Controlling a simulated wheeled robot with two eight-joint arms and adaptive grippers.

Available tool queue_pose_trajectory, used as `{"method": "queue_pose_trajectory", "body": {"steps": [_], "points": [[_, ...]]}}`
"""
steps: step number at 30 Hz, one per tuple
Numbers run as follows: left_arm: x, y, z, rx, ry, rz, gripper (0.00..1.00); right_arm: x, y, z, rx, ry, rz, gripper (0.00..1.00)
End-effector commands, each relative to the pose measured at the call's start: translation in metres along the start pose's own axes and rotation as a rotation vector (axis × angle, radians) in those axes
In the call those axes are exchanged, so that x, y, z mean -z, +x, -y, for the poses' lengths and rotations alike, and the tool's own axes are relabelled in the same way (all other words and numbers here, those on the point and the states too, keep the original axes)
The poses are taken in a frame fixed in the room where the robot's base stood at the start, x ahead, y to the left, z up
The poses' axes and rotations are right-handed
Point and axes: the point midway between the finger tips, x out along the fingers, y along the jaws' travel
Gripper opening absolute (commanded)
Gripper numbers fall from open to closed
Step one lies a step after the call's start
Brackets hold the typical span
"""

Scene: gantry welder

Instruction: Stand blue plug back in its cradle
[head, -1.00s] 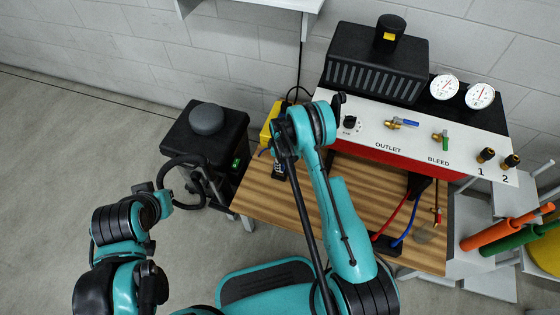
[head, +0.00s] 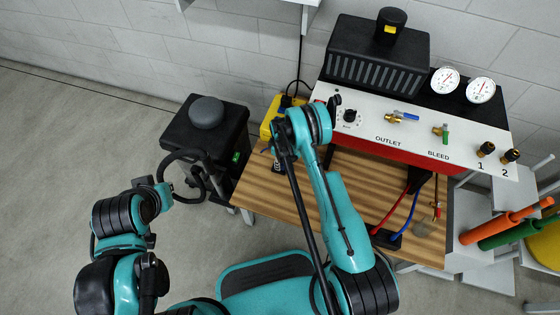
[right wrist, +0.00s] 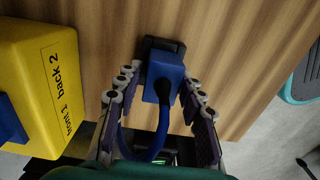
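In the right wrist view the blue plug (right wrist: 163,80) sits between the two fingers of my right gripper (right wrist: 163,82), its cable curving down. Narrow gaps show beside the plug, so the fingers look open around it. A black cradle-like piece (right wrist: 162,45) is right behind the plug on the wooden top. I cannot tell whether the plug is seated in it. In the head view my right gripper (head: 278,163) is mostly hidden by my arm at the table's left end, and the plug is not visible there.
A yellow box (right wrist: 45,75) labelled "front 1 back 2" stands left of the plug; it also shows in the head view (head: 271,130). The control panel (head: 400,125) is at the table's back. Red and blue hoses lie on the wooden table (head: 340,190). A black stand (head: 205,135) is at left.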

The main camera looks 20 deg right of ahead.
Motion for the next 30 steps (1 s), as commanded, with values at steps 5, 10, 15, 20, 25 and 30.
{"method": "queue_pose_trajectory", "body": {"steps": [5, 10, 15, 20, 25, 30], "points": [[0.0, 0.0, 0.0, 0.0, 0.0, 0.0, 0.0, 0.0, 0.0, 0.0, 0.0, 0.0, 0.0, 0.54], [0.0, 0.0, 0.0, 0.0, 0.0, 0.0, 0.0, 0.0, -0.002, 0.0, 0.0, 0.0, 0.0, 0.54], [0.0, 0.0, 0.0, 0.0, 0.0, 0.0, 0.0, 0.0, -0.022, 0.0, 0.0, 0.0, 0.0, 0.54], [0.0, 0.0, 0.0, 0.0, 0.0, 0.0, 0.0, 0.0, -0.05, 0.0, 0.0, 0.0, 0.0, 0.54], [0.0, 0.0, 0.0, 0.0, 0.0, 0.0, 0.0, 0.0, -0.07, 0.0, 0.0, 0.0, 0.0, 0.54], [0.0, 0.0, 0.0, 0.0, 0.0, 0.0, 0.0, 0.0, -0.075, 0.0, 0.0, 0.0, 0.0, 0.54]]}}
